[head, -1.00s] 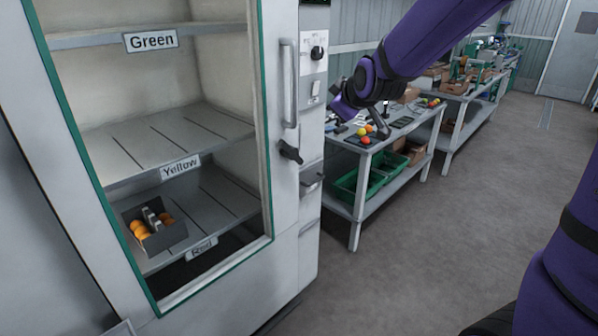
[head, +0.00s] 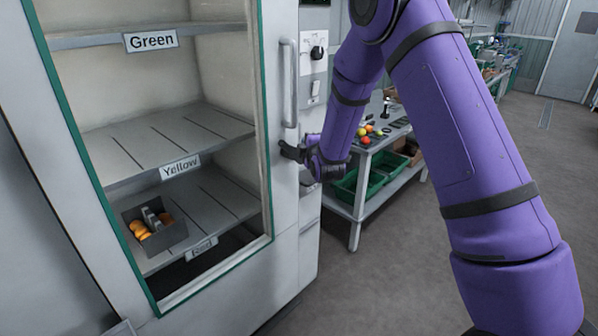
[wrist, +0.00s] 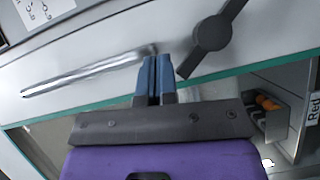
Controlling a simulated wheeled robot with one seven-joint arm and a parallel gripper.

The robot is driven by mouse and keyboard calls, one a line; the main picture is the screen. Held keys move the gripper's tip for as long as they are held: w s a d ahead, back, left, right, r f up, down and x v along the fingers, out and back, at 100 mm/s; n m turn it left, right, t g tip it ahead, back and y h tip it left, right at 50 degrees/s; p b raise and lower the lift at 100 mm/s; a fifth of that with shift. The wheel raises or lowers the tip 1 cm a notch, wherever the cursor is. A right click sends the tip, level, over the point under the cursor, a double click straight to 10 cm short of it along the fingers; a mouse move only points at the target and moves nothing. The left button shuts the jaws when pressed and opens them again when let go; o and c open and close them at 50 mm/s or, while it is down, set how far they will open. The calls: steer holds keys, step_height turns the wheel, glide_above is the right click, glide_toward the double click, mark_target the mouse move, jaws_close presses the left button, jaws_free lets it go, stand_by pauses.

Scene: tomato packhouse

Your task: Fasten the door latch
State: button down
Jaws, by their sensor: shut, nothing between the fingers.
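The dark door latch (wrist: 212,34) is a round hub with a lever on the white cabinet front, below the long door handle (head: 289,85). In the wrist view its lever slants from upper right to lower left, its lower end near the green trim. My gripper (wrist: 155,62) is shut and empty, its blue fingertips just left of that lever end; I cannot tell whether they touch it. In the head view my gripper (head: 292,152) is at the latch and partly hides it. The cabinet door (head: 260,120) looks closed.
Behind the door are shelves labelled Green, Yellow and Red; a dark box (head: 162,234) with orange fruit stands on a lower shelf. A control panel (head: 313,55) is right of the handle. A table (head: 355,208) with tomatoes and green crates stands close behind my arm. The floor at right is clear.

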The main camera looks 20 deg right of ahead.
steer(key=s+a+f+n+t, duration=0.1)
steer(key=f+n, duration=0.3)
steer(key=f, duration=0.6)
steer(key=s+a+f+n+t+y, duration=0.1)
steer(key=f+n+t, duration=0.3)
steer(key=f, duration=0.6)
steer(key=shift+s+f+n+y, duration=0.3)
steer(key=shift+s+n, duration=0.2)
steer(key=shift+s, duration=0.2)
steer(key=shift+w+a+r, duration=0.1)
steer(key=shift+w, duration=0.05)
steer(key=d+r+x, duration=0.1)
steer(key=d+x, duration=0.1)
steer(key=x, duration=1)
steer(key=shift+d+r, duration=0.15)
steer(key=shift+r, duration=0.2)
steer(key=shift+w, duration=0.15)
steer(key=shift+d+n, duration=0.15)
steer(key=shift+n, duration=0.25)
